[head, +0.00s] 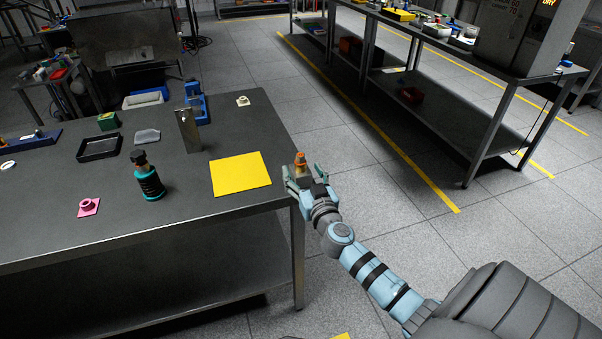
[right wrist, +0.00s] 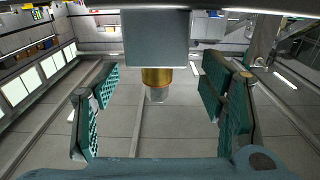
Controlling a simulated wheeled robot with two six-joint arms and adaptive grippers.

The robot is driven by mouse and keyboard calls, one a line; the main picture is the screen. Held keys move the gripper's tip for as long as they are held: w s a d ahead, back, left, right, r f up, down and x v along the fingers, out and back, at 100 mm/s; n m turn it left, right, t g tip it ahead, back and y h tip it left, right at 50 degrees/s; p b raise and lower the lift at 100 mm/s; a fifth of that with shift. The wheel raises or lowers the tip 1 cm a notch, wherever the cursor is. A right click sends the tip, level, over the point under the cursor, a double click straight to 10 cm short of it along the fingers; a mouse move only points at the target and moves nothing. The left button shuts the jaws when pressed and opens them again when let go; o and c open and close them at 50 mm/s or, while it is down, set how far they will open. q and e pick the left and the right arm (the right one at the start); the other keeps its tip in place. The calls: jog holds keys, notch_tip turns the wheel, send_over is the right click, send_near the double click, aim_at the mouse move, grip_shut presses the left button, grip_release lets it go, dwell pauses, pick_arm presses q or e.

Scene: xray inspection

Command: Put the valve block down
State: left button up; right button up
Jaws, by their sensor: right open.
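The valve block, a small grey block with an orange-brass fitting on top (head: 301,160), shows at my right gripper (head: 298,177) by the right edge of the table. In the right wrist view the grey block (right wrist: 155,38) with its brass fitting (right wrist: 157,76) is at the top centre. My right gripper (right wrist: 162,112) is open there, with teal finger pads on both sides. Gaps show between the pads and the block. What bears the block is hidden. My left gripper is not in view.
The dark table (head: 180,225) holds a yellow sheet (head: 240,174), a dark bottle with teal bands (head: 149,182), an upright metal block (head: 188,130), a black tray (head: 98,147) and a pink piece (head: 89,206). A long workbench (head: 440,110) stands at the back right. Open floor lies between.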

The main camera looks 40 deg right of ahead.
aim_at(302, 169)
jog(key=x, duration=0.3)
jog(key=shift+d+f, duration=0.1)
jog(key=shift+d, duration=0.1)
jog(key=shift+w+f, duration=0.1)
jog(key=shift+w, duration=0.1)
jog(key=shift+s, duration=0.1)
jog(key=c, duration=0.8)
grip_shut()
